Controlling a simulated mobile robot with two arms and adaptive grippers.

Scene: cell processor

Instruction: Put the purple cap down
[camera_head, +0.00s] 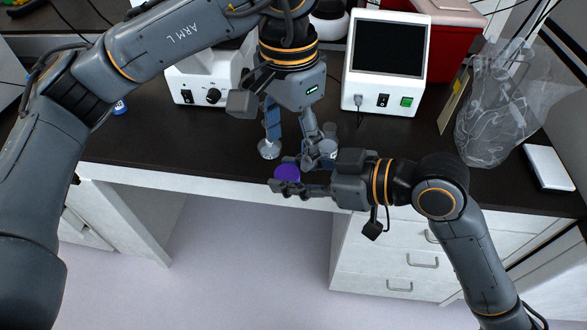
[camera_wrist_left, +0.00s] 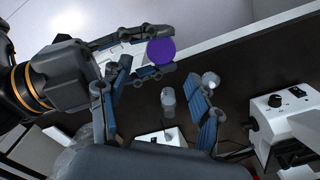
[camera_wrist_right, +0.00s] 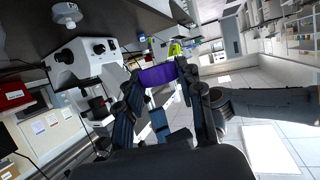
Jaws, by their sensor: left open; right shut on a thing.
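The purple cap (camera_head: 287,172) is held near the front edge of the dark bench. My right gripper (camera_head: 284,186) is shut on it; the cap also shows in the left wrist view (camera_wrist_left: 161,51) and between the fingers in the right wrist view (camera_wrist_right: 158,76). I cannot tell whether the cap touches the bench. My left gripper (camera_head: 295,150) is open, pointing down just behind the cap, fingers apart. A small clear vessel (camera_wrist_left: 168,100) stands on the bench between the left fingers in the left wrist view; in the head view the left gripper partly hides it (camera_head: 328,149).
A small whitish round-based item (camera_head: 268,150) stands beside the left fingers. White devices (camera_head: 196,82), one with a dark screen (camera_head: 388,50), stand behind. A clear bag (camera_head: 490,120) and a white box (camera_head: 550,167) are at right. The bench left of the grippers (camera_head: 180,145) is mostly clear.

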